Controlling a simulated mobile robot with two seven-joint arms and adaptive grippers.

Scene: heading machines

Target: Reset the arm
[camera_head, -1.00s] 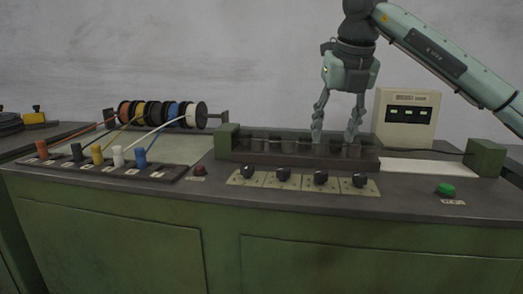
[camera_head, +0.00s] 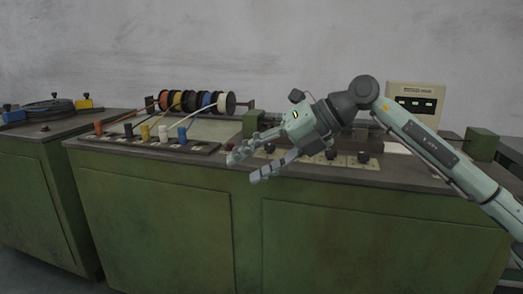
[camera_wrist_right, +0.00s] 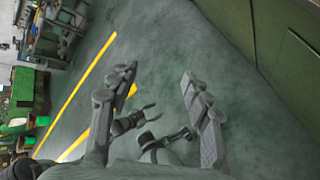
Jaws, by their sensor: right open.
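My right arm comes in from the right in the head view. Its gripper (camera_head: 245,165) is open and empty, in front of the bench edge and pointing left and slightly down. My left gripper is not in view.
The green bench (camera_head: 155,205) stands close behind the gripper. On it are several wire spools (camera_head: 200,101), a row of coloured pegs (camera_head: 163,133) and a beige display box (camera_head: 415,102). A second bench (camera_head: 40,195) stands at left. Green floor (camera_wrist_right: 215,70) lies clear below.

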